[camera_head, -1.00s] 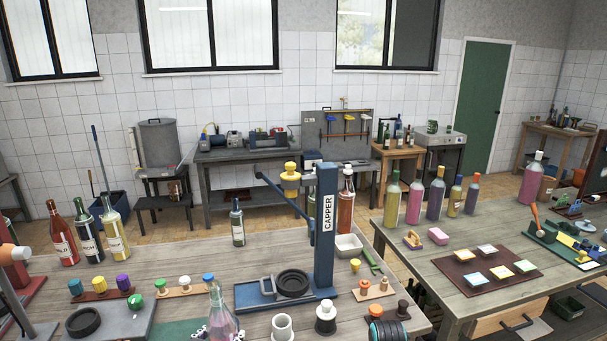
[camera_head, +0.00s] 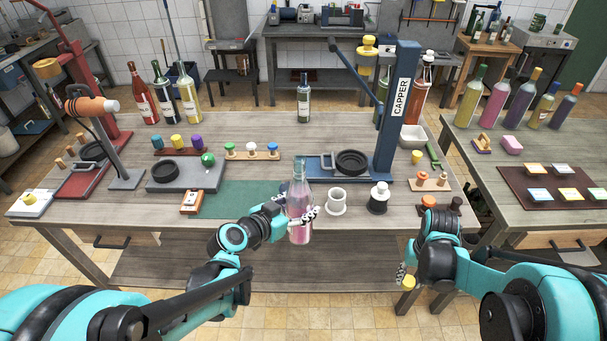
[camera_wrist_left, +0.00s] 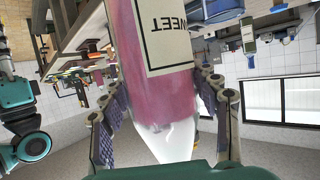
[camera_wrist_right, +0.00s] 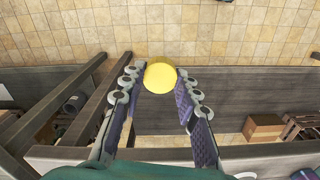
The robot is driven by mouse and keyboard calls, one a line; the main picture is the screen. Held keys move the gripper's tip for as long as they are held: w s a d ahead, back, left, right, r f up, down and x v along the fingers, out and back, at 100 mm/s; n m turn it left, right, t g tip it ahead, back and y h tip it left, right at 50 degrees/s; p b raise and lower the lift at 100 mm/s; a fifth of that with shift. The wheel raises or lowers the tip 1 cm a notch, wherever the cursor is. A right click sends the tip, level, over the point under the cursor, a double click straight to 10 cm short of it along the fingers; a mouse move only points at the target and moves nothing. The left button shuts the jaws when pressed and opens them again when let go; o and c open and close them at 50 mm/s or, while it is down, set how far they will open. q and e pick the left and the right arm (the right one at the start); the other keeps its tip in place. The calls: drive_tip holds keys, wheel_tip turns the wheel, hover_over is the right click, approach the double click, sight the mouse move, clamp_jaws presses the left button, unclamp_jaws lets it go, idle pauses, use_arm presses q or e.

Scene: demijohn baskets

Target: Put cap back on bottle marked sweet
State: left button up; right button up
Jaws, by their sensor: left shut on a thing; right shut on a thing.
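The bottle marked sweet (camera_head: 299,200) is clear glass with pink liquid, near the table's front edge. No cap shows on its mouth. My left gripper (camera_head: 297,218) is shut around its body. My right gripper (camera_head: 404,276) is shut on a yellow cap (camera_wrist_right: 160,76), which also shows small in the head view (camera_head: 408,283). It is in front of the table, low and to the right of the bottle.
A white cup-like holder (camera_head: 337,201) and a black stand with a white knob (camera_head: 378,198) stand right of the bottle. The blue capper (camera_head: 399,110) rises behind. A green mat (camera_head: 235,198) lies to the left. Coloured caps stand on racks further back.

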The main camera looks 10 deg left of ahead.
use_arm(q)
drive_tip(key=s+d+r+m+g+h, duration=0.1)
drive_tip(key=s+d+m+h, duration=0.2)
drive_tip(key=d, duration=0.4)
drive_tip(key=shift+s+r+g, duration=0.15)
drive_tip(key=shift+r+g, duration=0.25)
use_arm(e)
drive_tip(key=w+a+r+n, duration=0.1)
drive_tip(key=w+a+r, duration=0.55)
drive_tip(key=r, duration=0.35)
drive_tip(key=w+a+r+n, duration=0.2)
drive_tip(key=w+a+r, duration=0.3)
drive_tip(key=a+r, duration=0.3)
drive_tip(key=s+a+r, duration=0.3)
drive_tip(key=r, duration=0.5)
drive_tip(key=s+a+r+n, duration=0.1)
drive_tip(key=s+a+r, duration=0.2)
drive_tip(key=r, duration=0.5)
drive_tip(key=s+a+r+n, duration=0.1)
drive_tip(key=s+a+r, duration=0.2)
drive_tip(key=a+r, duration=0.2)
wheel_tip(320, 180, up, 4)
drive_tip(key=shift+f, duration=0.1)
drive_tip(key=shift+w+f, duration=0.1)
drive_tip(key=shift+f, duration=1.95)
